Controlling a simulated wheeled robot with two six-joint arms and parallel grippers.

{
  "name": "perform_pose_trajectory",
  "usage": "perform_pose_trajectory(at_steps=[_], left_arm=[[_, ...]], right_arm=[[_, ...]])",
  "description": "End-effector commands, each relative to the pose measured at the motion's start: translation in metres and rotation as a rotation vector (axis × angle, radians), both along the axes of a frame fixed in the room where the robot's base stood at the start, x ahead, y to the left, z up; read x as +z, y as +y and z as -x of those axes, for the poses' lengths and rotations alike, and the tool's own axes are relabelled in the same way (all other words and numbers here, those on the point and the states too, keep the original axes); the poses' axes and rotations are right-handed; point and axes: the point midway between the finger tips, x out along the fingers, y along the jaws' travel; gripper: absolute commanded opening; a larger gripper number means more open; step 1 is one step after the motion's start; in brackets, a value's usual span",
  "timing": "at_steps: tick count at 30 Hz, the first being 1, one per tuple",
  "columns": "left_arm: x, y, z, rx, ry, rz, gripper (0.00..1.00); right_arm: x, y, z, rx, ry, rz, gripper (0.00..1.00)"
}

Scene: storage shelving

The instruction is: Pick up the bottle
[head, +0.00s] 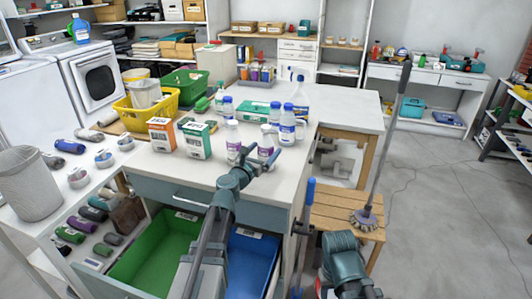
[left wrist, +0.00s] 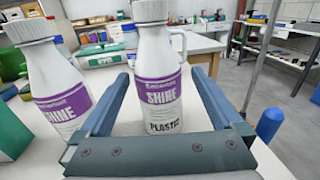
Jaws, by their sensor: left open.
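A white bottle with a purple SHINE label (left wrist: 160,100) stands upright between the two fingers of my left gripper (left wrist: 160,76) in the left wrist view. In the head view this bottle (head: 266,141) stands on the white counter. My left gripper (head: 262,157) is open around its lower part, with a gap visible beside the bottle. A second, similar purple-labelled bottle (left wrist: 58,88) stands just left of the left finger; in the head view it is left of the gripper (head: 232,138).
Blue-labelled bottles (head: 287,127) stand close behind. Orange (head: 161,135) and green (head: 196,141) boxes stand to the left, with a yellow basket (head: 170,111) beyond. Open green (head: 140,267) and blue (head: 246,268) drawer bins lie below the counter. A wooden stool (head: 335,211) stands at the right.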

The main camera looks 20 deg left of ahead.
Motion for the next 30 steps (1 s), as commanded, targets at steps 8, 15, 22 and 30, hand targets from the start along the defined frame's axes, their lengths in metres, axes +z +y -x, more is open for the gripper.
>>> perform_pose_trajectory(at_steps=[8,15,22,30], left_arm=[[-0.011,-0.002,-0.023,-0.002,0.0,0.0,1.0],[-0.012,-0.007,-0.052,0.0,0.0,0.0,1.0],[-0.012,-0.007,-0.051,0.0,0.0,0.0,0.98],[-0.012,-0.007,-0.05,0.0,0.0,0.0,0.5]], right_arm=[[-0.011,0.0,0.0,0.0,0.0,0.0,0.5],[-0.012,0.0,0.0,0.0,0.0,0.0,0.5],[-0.012,0.0,0.0,0.0,0.0,0.0,0.5],[-0.012,0.0,0.0,0.0,0.0,0.0,0.5]])
